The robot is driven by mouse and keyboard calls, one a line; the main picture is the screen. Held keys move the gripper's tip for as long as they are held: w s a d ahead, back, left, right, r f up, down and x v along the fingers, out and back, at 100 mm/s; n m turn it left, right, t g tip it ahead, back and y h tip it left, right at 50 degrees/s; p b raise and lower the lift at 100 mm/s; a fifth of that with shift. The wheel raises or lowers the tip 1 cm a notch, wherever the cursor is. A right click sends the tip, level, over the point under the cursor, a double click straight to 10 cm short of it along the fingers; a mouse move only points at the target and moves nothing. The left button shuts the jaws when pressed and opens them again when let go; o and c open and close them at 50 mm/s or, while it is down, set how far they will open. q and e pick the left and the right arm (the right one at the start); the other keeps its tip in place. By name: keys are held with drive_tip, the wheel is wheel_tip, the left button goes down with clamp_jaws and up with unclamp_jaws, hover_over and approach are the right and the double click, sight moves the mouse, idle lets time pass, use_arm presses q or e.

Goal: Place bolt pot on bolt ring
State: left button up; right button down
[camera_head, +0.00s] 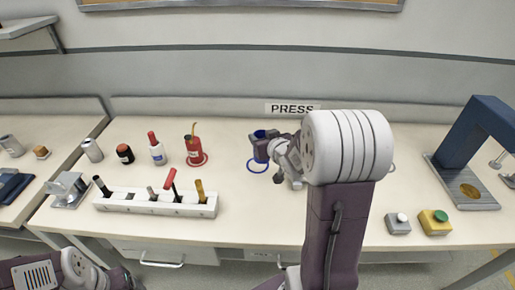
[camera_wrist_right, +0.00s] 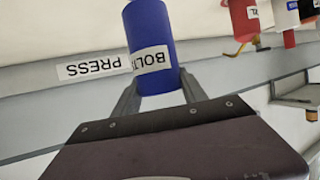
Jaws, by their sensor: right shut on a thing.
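The bolt pot (camera_wrist_right: 148,32) is a blue cylinder with a white label reading BOLT, seen large in the right wrist view. Whether the pot touches the table is unclear. My left arm shows at bottom left, its fingertips out of sight.
A red pot (camera_head: 194,148) stands on a red ring to the left, beside a white bottle (camera_head: 157,152). A white tool rack (camera_head: 140,206) lies in front. A blue press (camera_head: 462,150) and two button boxes are at right. Bare table lies between rack and gripper.

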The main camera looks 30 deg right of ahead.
sight(259, 136)
drive_tip(key=x, duration=0.4)
drive_tip(key=shift+s+a+f, duration=0.1)
drive_tip(key=shift+a+f, duration=0.1)
drive_tip(key=shift+f, duration=0.05)
wheel_tip(259, 136, down, 4)
drive_tip(key=shift+r+b, duration=0.1)
drive_tip(key=shift+b, duration=0.65)
drive_tip(key=shift+s, duration=0.1)
drive_tip(key=c, duration=0.6)
unclamp_jaws()
drive_tip(key=shift+f, duration=0.25)
